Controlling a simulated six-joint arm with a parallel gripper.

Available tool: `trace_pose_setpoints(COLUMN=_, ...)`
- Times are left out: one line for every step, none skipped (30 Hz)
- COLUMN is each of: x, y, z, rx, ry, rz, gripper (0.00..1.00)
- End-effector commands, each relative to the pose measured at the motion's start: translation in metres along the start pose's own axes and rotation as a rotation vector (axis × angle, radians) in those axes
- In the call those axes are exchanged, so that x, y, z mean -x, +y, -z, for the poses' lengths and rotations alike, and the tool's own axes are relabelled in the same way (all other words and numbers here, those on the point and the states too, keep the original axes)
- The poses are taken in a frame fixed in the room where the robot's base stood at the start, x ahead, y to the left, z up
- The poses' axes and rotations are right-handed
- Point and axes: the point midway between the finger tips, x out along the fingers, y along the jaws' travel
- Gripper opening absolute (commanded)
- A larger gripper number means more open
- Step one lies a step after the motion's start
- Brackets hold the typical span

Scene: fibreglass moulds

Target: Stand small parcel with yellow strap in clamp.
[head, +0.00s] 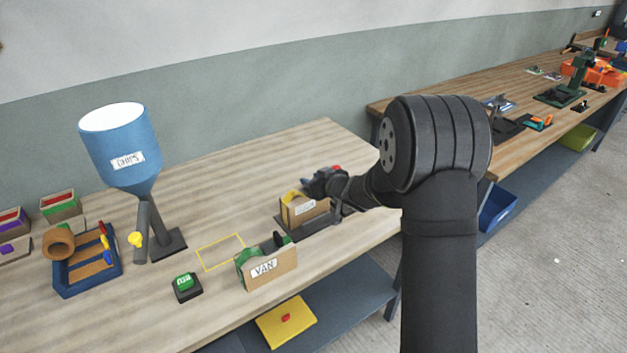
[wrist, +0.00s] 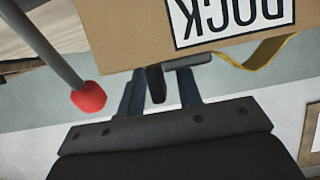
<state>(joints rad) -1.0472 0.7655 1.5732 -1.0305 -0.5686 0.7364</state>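The small parcel (head: 305,213) is a cardboard box with a yellow strap and a white label. It stands upright on a dark base (head: 318,226), probably the clamp's. The wrist view shows its face (wrist: 130,35) with an upside-down DOCK label and the yellow strap (wrist: 262,52). A grey rod with a red knob (wrist: 89,97) is beside it, apart from my fingers. My gripper (wrist: 160,88) is at the parcel's edge, its fingers apart around a small dark piece, with visible gaps. The fingertips are partly hidden. In the head view my gripper (head: 325,185) is behind the parcel.
A VAN parcel (head: 267,268) with a green strap stands in front left. A yellow outline (head: 221,252), a green button box (head: 186,287), a blue CHIPS hopper (head: 122,150) and a blue tray (head: 88,285) are further left. The outlined area is clear.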

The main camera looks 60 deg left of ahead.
Motion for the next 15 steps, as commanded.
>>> trace_pose_setpoints(x=0.001, y=0.0, z=0.003, rx=0.002, ry=0.001, rz=0.0, gripper=0.32)
trace_pose_setpoints(x=0.003, y=0.0, z=0.003, rx=0.001, ry=0.0, rz=-0.001, gripper=0.32)
trace_pose_setpoints(x=0.007, y=0.001, z=0.003, rx=0.001, ry=0.0, rz=-0.001, gripper=0.32)
trace_pose_setpoints(x=0.011, y=0.001, z=0.003, rx=0.0, ry=0.0, rz=-0.001, gripper=0.32)
trace_pose_setpoints(x=0.015, y=0.001, z=0.003, rx=0.0, ry=0.001, rz=-0.002, gripper=0.32)
trace_pose_setpoints(x=0.022, y=0.001, z=0.003, rx=0.0, ry=0.001, rz=-0.003, gripper=0.32)
trace_pose_setpoints(x=0.028, y=0.001, z=0.003, rx=-0.001, ry=0.0, rz=-0.003, gripper=0.32)
trace_pose_setpoints(x=0.034, y=0.001, z=0.003, rx=0.0, ry=0.001, rz=-0.003, gripper=0.32)
trace_pose_setpoints(x=0.042, y=0.001, z=0.003, rx=-0.001, ry=0.001, rz=-0.003, gripper=0.32)
trace_pose_setpoints(x=0.049, y=0.001, z=0.004, rx=0.0, ry=0.002, rz=-0.003, gripper=0.32)
trace_pose_setpoints(x=0.055, y=0.001, z=0.003, rx=0.0, ry=0.001, rz=-0.003, gripper=0.32)
trace_pose_setpoints(x=0.063, y=0.001, z=0.003, rx=0.0, ry=0.001, rz=-0.003, gripper=0.32)
trace_pose_setpoints(x=0.07, y=0.001, z=0.003, rx=0.0, ry=0.001, rz=-0.003, gripper=0.32)
trace_pose_setpoints(x=0.075, y=0.001, z=0.003, rx=0.0, ry=0.001, rz=-0.003, gripper=0.32)
trace_pose_setpoints(x=0.083, y=0.001, z=0.003, rx=0.0, ry=0.001, rz=-0.003, gripper=0.32)
